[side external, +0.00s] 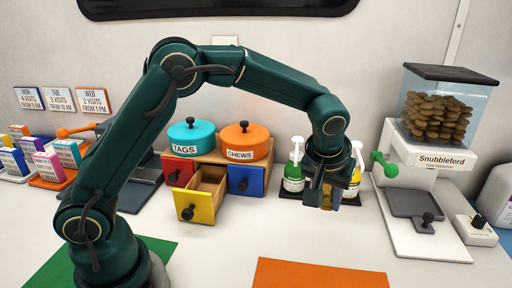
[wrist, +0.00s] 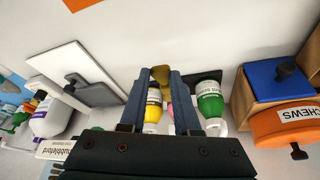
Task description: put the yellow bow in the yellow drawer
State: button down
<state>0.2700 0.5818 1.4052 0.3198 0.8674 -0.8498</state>
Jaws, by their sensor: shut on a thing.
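The yellow bow (wrist: 160,75) is between my fingertips in the wrist view, and only a small dull-yellow part of it shows. My gripper (side external: 322,200) is shut on it and held above the counter, in front of the bottles; it also shows in the wrist view (wrist: 160,80). The yellow drawer (side external: 194,207) is pulled open from a wooden cabinet, left of my gripper in the side view. The visible part of its inside looks empty. The wrist view does not show this drawer.
A red drawer (side external: 178,172) and a blue drawer (side external: 246,180) are closed. The TAGS pot (side external: 191,139) and CHEWS pot (side external: 245,142) stand on the cabinet. A green bottle (side external: 293,178) and a yellow bottle (wrist: 153,108) stand behind my gripper. A treat dispenser (side external: 440,165) stands right.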

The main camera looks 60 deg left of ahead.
jog(key=s+r+m, duration=0.2)
jog(key=s+r, duration=0.3)
jog(key=r, duration=0.1)
jog(key=n+g, duration=0.8)
jog(key=n, duration=2.1)
send_over(149, 241)
notch_tip(149, 241, down, 9)
jog(key=shift+r, duration=0.1)
jog(key=shift+f, duration=2.55)
jog(key=shift+f, duration=0.1)
